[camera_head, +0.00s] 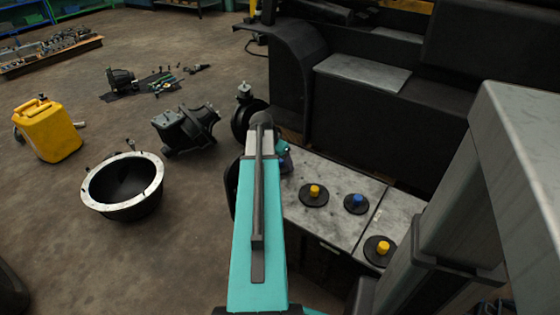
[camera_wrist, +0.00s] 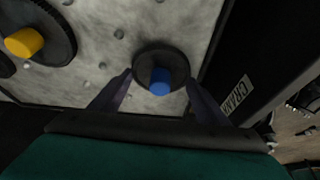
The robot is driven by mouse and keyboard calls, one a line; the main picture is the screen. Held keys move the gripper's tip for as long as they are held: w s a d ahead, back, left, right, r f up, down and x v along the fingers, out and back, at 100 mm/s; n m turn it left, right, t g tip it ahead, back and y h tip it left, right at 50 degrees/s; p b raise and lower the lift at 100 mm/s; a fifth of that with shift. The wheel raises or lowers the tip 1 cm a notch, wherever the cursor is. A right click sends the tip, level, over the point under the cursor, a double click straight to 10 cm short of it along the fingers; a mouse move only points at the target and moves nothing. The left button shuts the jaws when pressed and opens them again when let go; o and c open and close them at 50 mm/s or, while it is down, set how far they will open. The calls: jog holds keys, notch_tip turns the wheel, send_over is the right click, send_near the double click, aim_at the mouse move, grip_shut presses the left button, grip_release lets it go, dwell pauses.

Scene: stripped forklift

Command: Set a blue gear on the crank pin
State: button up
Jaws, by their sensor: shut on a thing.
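A black gear with a blue hub (camera_wrist: 160,83), the blue gear, sits between the fingers of my gripper (camera_wrist: 161,76) in the wrist view, and the fingertips touch its rim on both sides. It is over the grey speckled plate; I cannot tell whether it rests on it. A label reading CRANK (camera_wrist: 236,94) is right of the gripper. The crank pin itself is not visible. In the head view my arm hides most of the gripper.
Yellow-hubbed gears (camera_head: 314,195) and (camera_head: 379,251) lie on the grey top; one yellow hub (camera_wrist: 24,43) shows in the wrist view. The dark forklift body (camera_head: 390,125) rises behind. A bowl-shaped housing (camera_head: 123,185) and a yellow can (camera_head: 47,128) stand on the floor at left.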

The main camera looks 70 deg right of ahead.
jog(key=shift+f, duration=0.25)
jog(key=o, duration=1.1)
jog(key=shift+c, duration=0.2)
jog(key=p+v, duration=0.2)
jog(key=v, duration=1.1)
jog(key=shift+a+r, duration=0.2)
jog(key=shift+r, duration=0.2)
jog(key=shift+w, duration=0.1)
